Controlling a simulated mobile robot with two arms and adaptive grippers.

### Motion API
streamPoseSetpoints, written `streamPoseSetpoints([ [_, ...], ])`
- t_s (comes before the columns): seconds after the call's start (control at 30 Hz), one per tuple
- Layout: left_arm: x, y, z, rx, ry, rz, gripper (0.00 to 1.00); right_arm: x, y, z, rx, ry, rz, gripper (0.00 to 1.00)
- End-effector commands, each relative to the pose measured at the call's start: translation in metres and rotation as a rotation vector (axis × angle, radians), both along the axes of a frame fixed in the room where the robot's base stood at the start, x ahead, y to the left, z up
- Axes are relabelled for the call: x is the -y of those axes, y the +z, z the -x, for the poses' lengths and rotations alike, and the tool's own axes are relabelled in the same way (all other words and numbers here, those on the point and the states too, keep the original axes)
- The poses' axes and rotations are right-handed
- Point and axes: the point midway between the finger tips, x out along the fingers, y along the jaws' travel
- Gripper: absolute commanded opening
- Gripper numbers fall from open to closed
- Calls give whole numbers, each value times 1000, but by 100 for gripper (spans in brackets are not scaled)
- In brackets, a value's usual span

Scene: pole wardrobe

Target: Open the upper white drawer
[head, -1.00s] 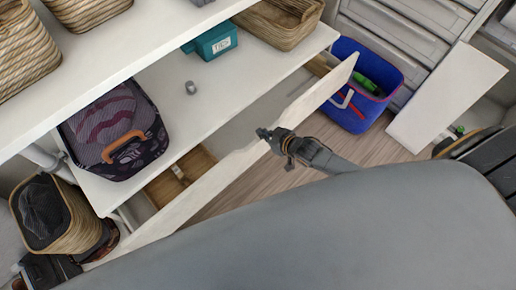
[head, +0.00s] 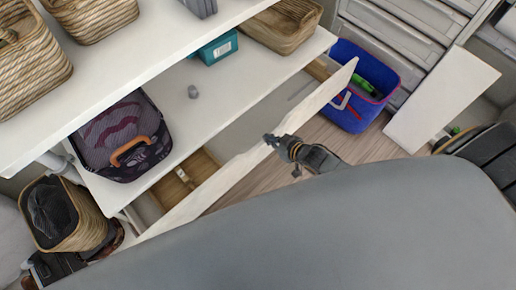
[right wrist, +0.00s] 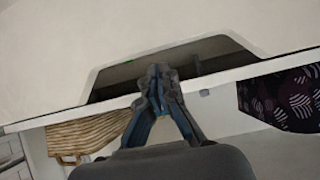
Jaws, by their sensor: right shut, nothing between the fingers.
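The upper white drawer stands pulled out below the white shelf. Its front panel (head: 205,192) runs diagonally across the head view, with a shallow cut-out in its top edge. Part of the inside shows, with a wooden box (head: 182,178) at its left end. My right gripper (head: 270,138) is shut and empty, with its fingertips at the cut-out edge. In the right wrist view the fingertips (right wrist: 158,72) overlap the cut-out in the white front panel (right wrist: 50,60); I cannot tell whether they touch it. My left gripper is not in view.
The shelf (head: 235,92) above the drawer holds a dark patterned bag (head: 122,140), a teal box (head: 215,48) and a wicker basket (head: 285,25). A blue bin (head: 350,118) stands close to the drawer's far end. A tall basket (head: 85,225) stands at the left. Wooden floor shows in front.

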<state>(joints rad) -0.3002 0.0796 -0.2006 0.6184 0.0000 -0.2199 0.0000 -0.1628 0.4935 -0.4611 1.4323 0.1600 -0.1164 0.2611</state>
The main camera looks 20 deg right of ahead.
Motion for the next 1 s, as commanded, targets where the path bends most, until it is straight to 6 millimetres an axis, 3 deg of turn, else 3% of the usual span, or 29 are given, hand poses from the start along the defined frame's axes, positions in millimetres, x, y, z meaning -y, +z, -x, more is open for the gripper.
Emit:
streamPoseSetpoints([
  [0.4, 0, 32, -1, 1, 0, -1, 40, 9, 21, 25, 0, 0, 0, 0],
  [1.0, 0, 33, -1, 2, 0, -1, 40, 10, 21, 28, 2, 0, -1, 0],
])
